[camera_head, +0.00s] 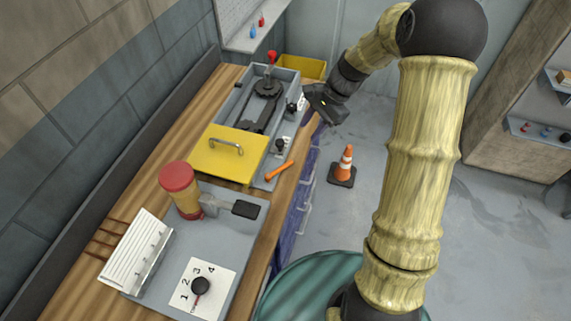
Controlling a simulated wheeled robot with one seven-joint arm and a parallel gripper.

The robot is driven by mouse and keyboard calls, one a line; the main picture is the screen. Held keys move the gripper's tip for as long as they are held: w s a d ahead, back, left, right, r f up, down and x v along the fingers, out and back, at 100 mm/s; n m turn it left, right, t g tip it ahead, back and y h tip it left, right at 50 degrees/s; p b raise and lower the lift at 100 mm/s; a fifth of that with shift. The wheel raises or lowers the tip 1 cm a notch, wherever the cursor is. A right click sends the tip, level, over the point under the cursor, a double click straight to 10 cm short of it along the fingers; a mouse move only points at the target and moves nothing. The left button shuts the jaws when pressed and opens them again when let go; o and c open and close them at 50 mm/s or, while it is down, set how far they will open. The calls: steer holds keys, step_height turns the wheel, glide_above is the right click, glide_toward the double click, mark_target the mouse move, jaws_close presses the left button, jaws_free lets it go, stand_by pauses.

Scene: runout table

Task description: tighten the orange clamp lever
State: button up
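The orange clamp lever (279,171) is a short bar near the right edge of the wooden bench, just right of the yellow cover (225,160) with its metal handle. It lies slanted, with its upper right end near the bench edge. My gripper (316,101) is dark and hangs by the bench's right edge, beyond the lever and apart from it.
A red-tipped stick (271,60) stands on the machine. A numbered dial plate (203,289) lies in front. A yellow bin (303,67) is behind; a traffic cone (345,164) stands on open floor.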

mark_target(283, 166)
stand_by(0.3)
steer(key=p+x, duration=0.4)
steer(key=x, duration=1.3)
steer(key=shift+f, duration=0.15)
steer(key=shift+a, duration=0.1)
jaws_close()
